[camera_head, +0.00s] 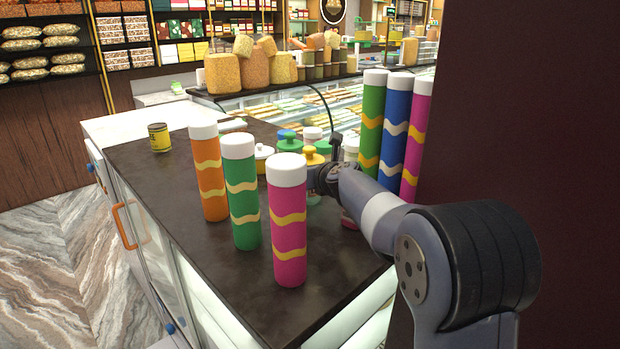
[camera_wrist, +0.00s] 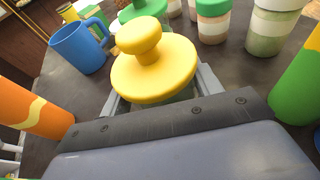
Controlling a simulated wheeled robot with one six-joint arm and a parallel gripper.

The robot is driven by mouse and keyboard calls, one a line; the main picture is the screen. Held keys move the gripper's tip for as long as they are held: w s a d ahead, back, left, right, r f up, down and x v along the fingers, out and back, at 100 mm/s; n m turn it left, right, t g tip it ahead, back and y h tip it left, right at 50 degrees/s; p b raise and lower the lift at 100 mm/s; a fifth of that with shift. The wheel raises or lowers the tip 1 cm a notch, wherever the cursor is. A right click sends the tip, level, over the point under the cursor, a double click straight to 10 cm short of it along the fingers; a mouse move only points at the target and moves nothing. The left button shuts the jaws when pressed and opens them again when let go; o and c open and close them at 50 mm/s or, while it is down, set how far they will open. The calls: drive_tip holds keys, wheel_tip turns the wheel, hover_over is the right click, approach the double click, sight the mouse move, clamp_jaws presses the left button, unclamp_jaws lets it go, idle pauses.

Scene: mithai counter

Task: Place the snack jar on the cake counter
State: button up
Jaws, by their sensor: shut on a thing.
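A jar with a round yellow knobbed lid (camera_wrist: 155,70) sits between the fingers of my gripper (camera_wrist: 160,90) in the wrist view. My gripper is shut on it. Its lid also shows in the head view (camera_head: 313,156), behind the pink tube, which hides much of the jar and my fingers. I cannot tell whether the jar touches the dark countertop (camera_head: 160,185) below. A glass-fronted counter with rows of sweets (camera_head: 280,106) stands behind; I cannot tell which counter is the cake counter.
Orange (camera_head: 208,175), green (camera_head: 241,195) and pink (camera_head: 288,225) tubes stand along the front left. Green, blue (camera_head: 394,125) and pink tubes stand at the right. A blue mug (camera_wrist: 78,46) and several lidded jars crowd around the held jar. The countertop's left part is mostly clear.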

drive_tip(key=o, duration=1.4)
drive_tip(key=shift+f, duration=0.15)
drive_tip(key=shift+s+r, duration=0.1)
drive_tip(key=shift+r, duration=0.15)
drive_tip(key=b+v, duration=0.1)
drive_tip(key=v, duration=1.1)
